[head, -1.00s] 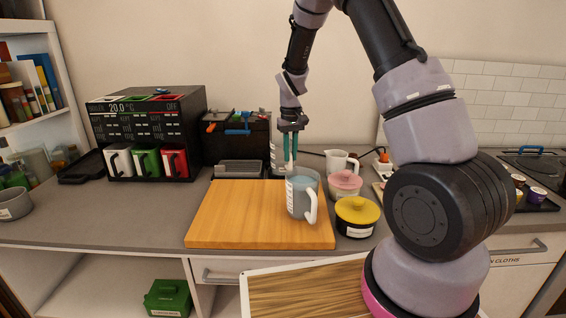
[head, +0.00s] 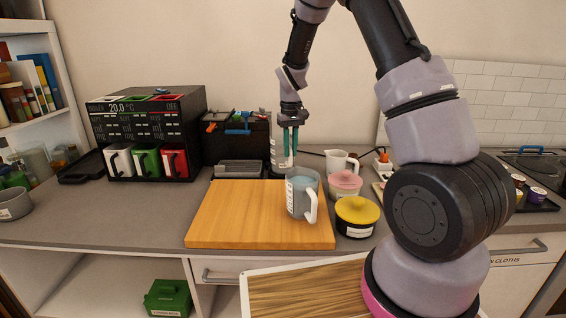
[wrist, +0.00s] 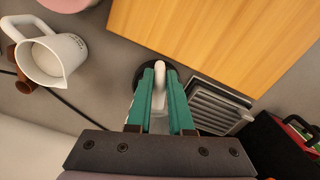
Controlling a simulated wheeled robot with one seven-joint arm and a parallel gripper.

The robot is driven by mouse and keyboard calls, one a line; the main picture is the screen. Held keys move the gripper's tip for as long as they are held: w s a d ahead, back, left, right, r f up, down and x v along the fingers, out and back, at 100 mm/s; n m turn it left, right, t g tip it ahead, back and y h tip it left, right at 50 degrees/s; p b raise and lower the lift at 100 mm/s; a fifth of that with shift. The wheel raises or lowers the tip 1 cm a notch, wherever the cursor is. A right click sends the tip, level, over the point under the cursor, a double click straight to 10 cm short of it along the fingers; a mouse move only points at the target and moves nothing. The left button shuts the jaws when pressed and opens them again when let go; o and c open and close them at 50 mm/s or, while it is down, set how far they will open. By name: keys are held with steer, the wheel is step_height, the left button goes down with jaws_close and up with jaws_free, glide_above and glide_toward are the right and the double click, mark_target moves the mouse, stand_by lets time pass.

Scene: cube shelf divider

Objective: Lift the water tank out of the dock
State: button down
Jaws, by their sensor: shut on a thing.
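The water tank (head: 277,158) is a tall pale grey, labelled vessel. It stands upright at the right side of the black coffee machine (head: 236,147), partly behind my gripper. My gripper (head: 290,151) points down and is shut on a white part, apparently the tank's handle. In the wrist view, the white handle (wrist: 159,88) shows between the teal fingers of my gripper (wrist: 160,72). A dark round base (wrist: 145,72), apparently the dock, shows behind the fingers. Whether the tank's bottom touches it is hidden.
A grey jug (head: 304,195) stands on the wooden board (head: 232,215) in front. A white pitcher (head: 336,160), a pink-lidded pot (head: 345,183) and a yellow-lidded pot (head: 357,213) stand to the right. A grated drip tray (wrist: 215,105) lies close beside the tank.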

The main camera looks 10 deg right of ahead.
steer(key=shift+r, duration=1.75)
